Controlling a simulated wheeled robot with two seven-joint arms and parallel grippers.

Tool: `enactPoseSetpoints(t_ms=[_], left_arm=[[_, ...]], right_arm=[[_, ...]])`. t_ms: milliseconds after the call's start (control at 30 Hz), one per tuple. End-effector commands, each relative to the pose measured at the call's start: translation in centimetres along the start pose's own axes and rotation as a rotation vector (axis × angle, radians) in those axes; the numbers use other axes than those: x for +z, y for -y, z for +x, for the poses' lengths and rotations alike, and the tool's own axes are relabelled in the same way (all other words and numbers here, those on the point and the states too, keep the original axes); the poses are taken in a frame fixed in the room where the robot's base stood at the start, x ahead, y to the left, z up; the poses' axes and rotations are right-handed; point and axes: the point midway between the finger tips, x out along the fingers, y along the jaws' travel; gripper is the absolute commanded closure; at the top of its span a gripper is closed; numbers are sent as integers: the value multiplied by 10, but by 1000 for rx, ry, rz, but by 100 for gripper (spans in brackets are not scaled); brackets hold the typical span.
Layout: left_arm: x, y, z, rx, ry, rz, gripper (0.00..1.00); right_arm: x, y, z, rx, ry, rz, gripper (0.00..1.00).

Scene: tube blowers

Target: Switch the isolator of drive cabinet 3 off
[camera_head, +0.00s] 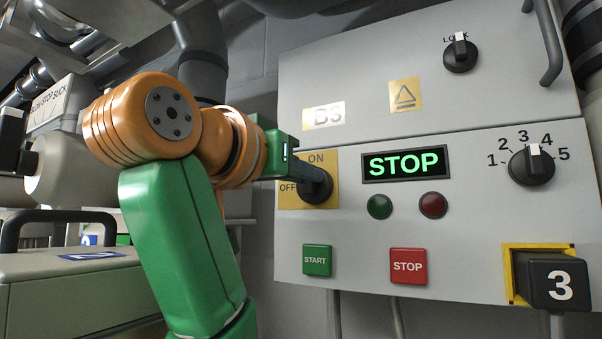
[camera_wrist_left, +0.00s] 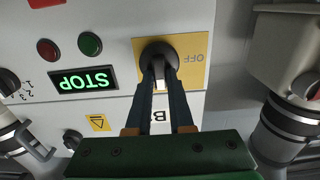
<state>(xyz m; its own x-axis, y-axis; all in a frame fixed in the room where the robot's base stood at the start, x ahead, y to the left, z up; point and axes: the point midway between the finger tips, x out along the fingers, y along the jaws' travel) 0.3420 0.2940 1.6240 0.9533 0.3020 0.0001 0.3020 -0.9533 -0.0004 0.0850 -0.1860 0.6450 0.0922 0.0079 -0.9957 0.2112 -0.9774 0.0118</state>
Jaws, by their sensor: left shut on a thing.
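The isolator is a round black knob (camera_head: 318,187) on a yellow plate (camera_head: 322,158) marked ON above and OFF at the left. It is on the front of the grey cabinet with the 3 tag (camera_head: 560,286). My left gripper (camera_head: 303,176) reaches it from the left and is shut on its handle. In the left wrist view, the two dark fingers (camera_wrist_left: 159,72) lie on either side of the handle at the black knob (camera_wrist_left: 156,50). My right gripper is not in view.
A display (camera_head: 405,163) reads STOP in green. Below it are a green lamp (camera_head: 379,206), a red lamp (camera_head: 433,205), a START button (camera_head: 317,260) and a STOP button (camera_head: 408,266). A selector (camera_head: 531,166) and a LOCK switch (camera_head: 460,54) are at the right. Pipes crowd the left.

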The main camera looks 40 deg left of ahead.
Motion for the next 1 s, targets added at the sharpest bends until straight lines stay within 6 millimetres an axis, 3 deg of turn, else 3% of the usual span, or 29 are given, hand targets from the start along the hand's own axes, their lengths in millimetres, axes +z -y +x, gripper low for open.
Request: enactPoseSetpoints(t_ms=[367, 1000], left_arm=[[1, 1, 0, 0, 0, -118, 100], [2, 7, 0, 1, -3, -706, 100]], right_arm=[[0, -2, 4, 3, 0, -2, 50], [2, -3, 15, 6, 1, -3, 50]])
